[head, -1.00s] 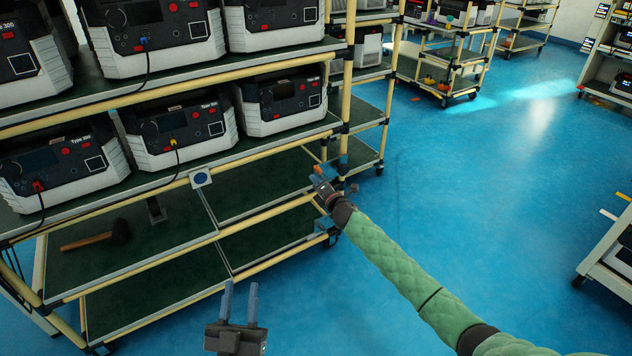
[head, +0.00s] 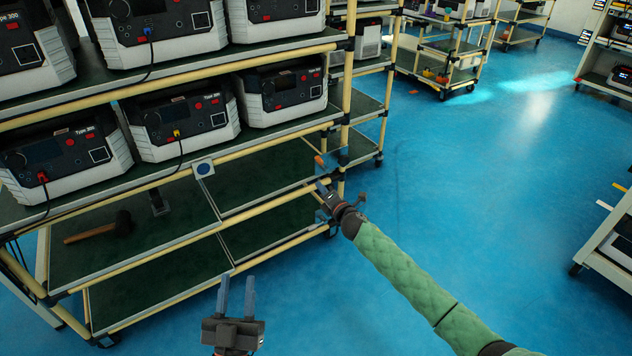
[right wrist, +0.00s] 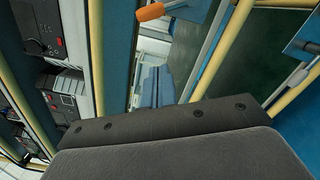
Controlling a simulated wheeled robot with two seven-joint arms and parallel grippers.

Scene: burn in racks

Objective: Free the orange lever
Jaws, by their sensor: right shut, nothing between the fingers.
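The orange lever (head: 319,161) sits at the right front corner post of the near rack, just below the shelf with the machines. It also shows at the top of the right wrist view (right wrist: 150,11). My right gripper (head: 321,186) is shut and empty, just below the lever in the head view. A gap shows between them there. In the right wrist view its blue fingers (right wrist: 154,86) point toward the rack, below the lever in the picture. My left gripper (head: 236,296) is open and empty, with two blue fingers apart, in front of the rack's lower shelves.
The rack holds several Type 300 machines (head: 178,128) with cables. A mallet (head: 100,228) lies on a lower shelf (head: 160,255). Blue floor (head: 470,200) is open at the right.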

